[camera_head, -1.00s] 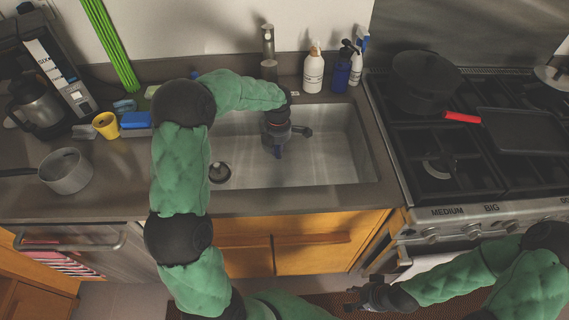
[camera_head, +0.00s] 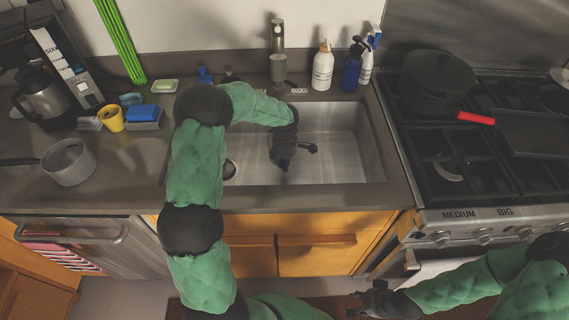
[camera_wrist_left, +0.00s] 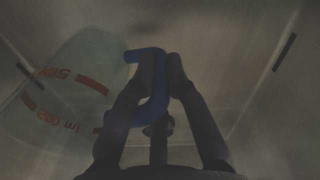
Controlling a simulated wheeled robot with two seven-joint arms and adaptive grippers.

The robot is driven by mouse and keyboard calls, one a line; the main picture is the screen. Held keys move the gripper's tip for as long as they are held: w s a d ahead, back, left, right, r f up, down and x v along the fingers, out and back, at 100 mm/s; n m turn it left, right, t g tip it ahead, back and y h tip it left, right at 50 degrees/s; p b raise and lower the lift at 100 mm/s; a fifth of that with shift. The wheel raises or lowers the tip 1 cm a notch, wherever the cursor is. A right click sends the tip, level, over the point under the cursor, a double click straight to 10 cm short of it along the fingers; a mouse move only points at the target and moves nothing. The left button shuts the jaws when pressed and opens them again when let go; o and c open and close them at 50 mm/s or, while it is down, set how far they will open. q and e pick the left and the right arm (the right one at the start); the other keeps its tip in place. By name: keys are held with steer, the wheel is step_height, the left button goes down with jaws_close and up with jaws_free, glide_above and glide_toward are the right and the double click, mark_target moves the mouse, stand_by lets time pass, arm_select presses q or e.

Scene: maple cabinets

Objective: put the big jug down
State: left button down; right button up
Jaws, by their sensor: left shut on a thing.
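The big jug (camera_wrist_left: 72,120) shows in the left wrist view as a clear, see-through body with red markings. Its blue handle (camera_wrist_left: 158,75) lies between the fingers of my left gripper (camera_wrist_left: 160,72), which is shut on it. In the head view my left gripper (camera_head: 282,163) points down inside the sink (camera_head: 335,160). The jug cannot be made out there, and I cannot tell whether it touches the sink floor. My right gripper (camera_head: 362,302) is low at the front, below the cabinets and away from the jug; its fingers are too small to read.
A faucet (camera_head: 278,60) stands behind the sink, with several bottles (camera_head: 323,68) to its right. A pot (camera_head: 69,163), a yellow cup (camera_head: 111,118) and a sponge (camera_head: 142,113) are on the left counter. The stove (camera_head: 455,165) is on the right.

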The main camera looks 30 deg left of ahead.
arm_select(q)
steer(key=shift+f, duration=0.2)
steer(key=c, duration=1.3)
jaws_free()
steer(key=shift+r, duration=0.1)
steer(key=shift+o, duration=0.2)
steer(key=shift+r, duration=0.15)
steer(key=shift+r+p, duration=0.3)
steer(key=shift+r, duration=0.05)
step_height(320, 180, up, 11)
steer(key=p, duration=0.3)
steer(key=shift+d+r, duration=0.15)
